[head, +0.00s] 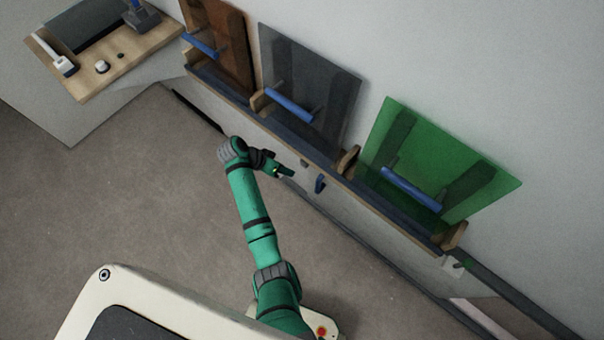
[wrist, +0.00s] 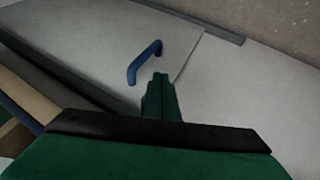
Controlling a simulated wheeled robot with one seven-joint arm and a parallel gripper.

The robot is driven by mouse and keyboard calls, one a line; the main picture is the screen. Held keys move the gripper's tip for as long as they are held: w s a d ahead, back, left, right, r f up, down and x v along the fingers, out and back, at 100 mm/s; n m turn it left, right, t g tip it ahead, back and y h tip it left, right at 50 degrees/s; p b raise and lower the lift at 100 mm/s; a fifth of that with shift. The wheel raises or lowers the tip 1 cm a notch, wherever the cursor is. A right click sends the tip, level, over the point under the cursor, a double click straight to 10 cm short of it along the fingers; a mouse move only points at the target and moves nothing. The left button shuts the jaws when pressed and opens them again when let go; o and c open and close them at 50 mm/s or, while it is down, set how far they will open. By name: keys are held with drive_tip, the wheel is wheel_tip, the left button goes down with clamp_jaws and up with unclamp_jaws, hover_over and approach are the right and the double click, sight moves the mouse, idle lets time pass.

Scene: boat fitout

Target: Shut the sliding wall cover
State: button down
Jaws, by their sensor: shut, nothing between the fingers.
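The wall cover (wrist: 108,48) appears to be the pale grey panel with a blue bar handle (wrist: 146,61) in the wrist view. A panel edge runs just right of the handle. In the head view the same blue handle (head: 320,184) sits low on the wall, beneath the shelf. My gripper (head: 291,172) is shut and empty, just left of the handle. In the wrist view my gripper's fingertips (wrist: 160,77) show just below and right of the handle, with no clear contact. How far the cover stands open is unclear.
A wooden-edged shelf (head: 399,219) runs above the handle and holds brown, grey and green panels (head: 440,150) with blue handles. A dark rail (head: 375,255) runs along the wall's foot. A wooden counter (head: 105,65) stands at upper left. Floor is clear left of my arm.

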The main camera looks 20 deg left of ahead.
drive_tip(key=w+d+f, duration=0.2)
drive_tip(key=d+f, duration=0.4)
drive_tip(key=d, duration=0.1)
drive_tip(key=shift+w+d+f, duration=0.15)
drive_tip(key=shift+w, duration=0.2)
idle(0.4)
